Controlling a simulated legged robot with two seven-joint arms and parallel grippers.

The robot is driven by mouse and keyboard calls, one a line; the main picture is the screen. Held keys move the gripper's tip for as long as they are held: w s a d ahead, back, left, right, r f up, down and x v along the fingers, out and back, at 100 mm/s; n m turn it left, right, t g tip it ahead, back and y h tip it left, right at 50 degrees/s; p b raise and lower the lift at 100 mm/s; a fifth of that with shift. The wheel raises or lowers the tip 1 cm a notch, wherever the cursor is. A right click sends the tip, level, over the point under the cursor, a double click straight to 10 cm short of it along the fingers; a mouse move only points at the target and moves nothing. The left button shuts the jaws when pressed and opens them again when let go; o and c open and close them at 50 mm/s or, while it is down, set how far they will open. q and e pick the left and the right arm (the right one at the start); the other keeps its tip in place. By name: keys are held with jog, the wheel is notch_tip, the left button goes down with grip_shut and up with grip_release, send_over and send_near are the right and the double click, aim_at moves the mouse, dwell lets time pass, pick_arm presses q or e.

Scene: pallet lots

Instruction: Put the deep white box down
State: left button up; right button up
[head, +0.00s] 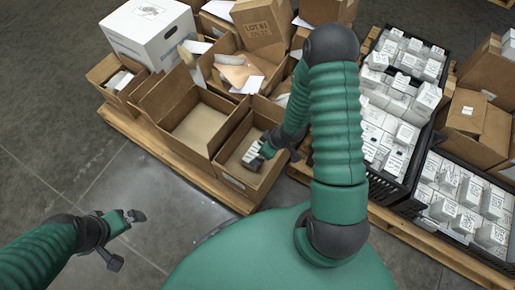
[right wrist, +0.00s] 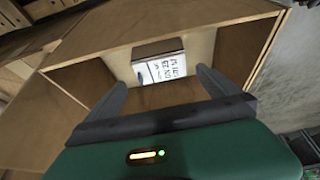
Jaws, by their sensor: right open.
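A small white box (right wrist: 160,70) with printed black label text lies inside an open cardboard carton (right wrist: 232,50), beside its far wall in the right wrist view. In the head view the white box (head: 251,153) shows at the tip of my right gripper (head: 256,152), partly hidden by it. My right gripper (right wrist: 161,80) reaches down into the carton with its fingers apart, one on each side of the box. I cannot tell whether a finger touches it. My left gripper (head: 124,238) is open and empty above the floor at the lower left.
An empty open carton (head: 198,128) stands just left of this one on a wooden pallet (head: 160,150). A large white box (head: 152,28) stands at the back left. Black crates (head: 405,190) of small white boxes fill the right pallet. Grey floor lies free at left.

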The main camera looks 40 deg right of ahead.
notch_tip(320, 180, up, 12)
jog(key=m+h, duration=0.2)
jog(key=s+a+r+m+g, duration=0.1)
jog(key=s+a+r+m, duration=0.2)
jog(key=s+a+r, duration=0.5)
pick_arm(q)
jog(key=w+p+v, duration=0.2)
jog(key=p+v, duration=1)
jog(key=w+r+p+v, duration=0.1)
jog(key=w+p+v, duration=0.2)
jog(key=p+v, duration=0.9)
jog(key=w+r+p+v, duration=0.1)
jog(key=w+p+v, duration=0.2)
jog(key=p+v, duration=0.9)
pick_arm(e)
notch_tip(320, 180, up, 37)
jog(key=w+a, duration=0.1)
jog(key=w, duration=0.1)
jog(key=shift+a+r, duration=0.15)
pick_arm(q)
jog(key=shift+f, duration=0.15)
pick_arm(e)
jog(key=shift+w, duration=0.1)
